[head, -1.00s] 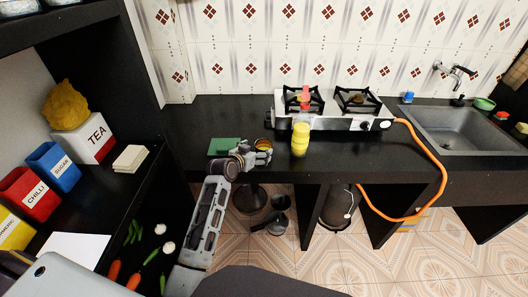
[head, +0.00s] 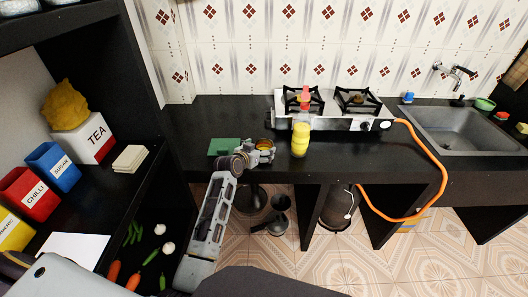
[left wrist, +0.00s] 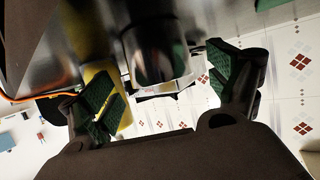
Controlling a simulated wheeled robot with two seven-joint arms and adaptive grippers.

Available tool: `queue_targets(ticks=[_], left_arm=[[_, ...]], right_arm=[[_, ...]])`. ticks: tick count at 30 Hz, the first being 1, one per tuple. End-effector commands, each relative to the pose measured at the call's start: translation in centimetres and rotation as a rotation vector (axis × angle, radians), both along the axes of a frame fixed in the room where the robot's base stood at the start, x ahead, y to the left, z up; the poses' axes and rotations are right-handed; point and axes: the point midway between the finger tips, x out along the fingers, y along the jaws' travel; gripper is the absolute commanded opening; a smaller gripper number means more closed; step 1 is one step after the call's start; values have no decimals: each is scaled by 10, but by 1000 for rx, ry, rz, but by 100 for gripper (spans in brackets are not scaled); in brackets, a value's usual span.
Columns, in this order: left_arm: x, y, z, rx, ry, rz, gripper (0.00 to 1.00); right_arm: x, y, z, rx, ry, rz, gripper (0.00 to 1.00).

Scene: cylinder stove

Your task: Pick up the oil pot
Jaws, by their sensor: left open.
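A small shiny pot with an amber top (head: 267,143), which appears to be the oil pot, stands on the black counter, partly hidden by my left gripper (head: 262,152). In the left wrist view, a blurred dark, shiny cylinder (left wrist: 155,50) shows between and beyond the two green-padded fingers of the left gripper (left wrist: 165,90). The fingers are apart, with visible gaps to the cylinder. A yellow bottle (head: 300,140) stands just right of the gripper; its yellow side also shows behind the left finger in the left wrist view (left wrist: 97,58). My right gripper is not in view.
A gas stove (head: 340,122) stands behind and right, with an orange hose (head: 432,160) running off it. A green board (head: 223,146) lies left of the gripper. A shelf with canisters (head: 53,165) is at the left. The counter's left back is clear.

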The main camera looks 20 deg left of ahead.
Motion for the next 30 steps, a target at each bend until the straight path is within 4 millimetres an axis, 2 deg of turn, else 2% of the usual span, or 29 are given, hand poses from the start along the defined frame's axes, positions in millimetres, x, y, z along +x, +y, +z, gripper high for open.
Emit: queue_targets(ticks=[15, 23, 30], left_arm=[[34, -6, -15, -1, -1, 0, 90], [36, -7, -16, -1, -2, 1, 90], [36, -7, -16, -1, -1, 0, 90]], right_arm=[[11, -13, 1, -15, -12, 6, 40], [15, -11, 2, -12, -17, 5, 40], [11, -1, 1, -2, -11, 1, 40]])
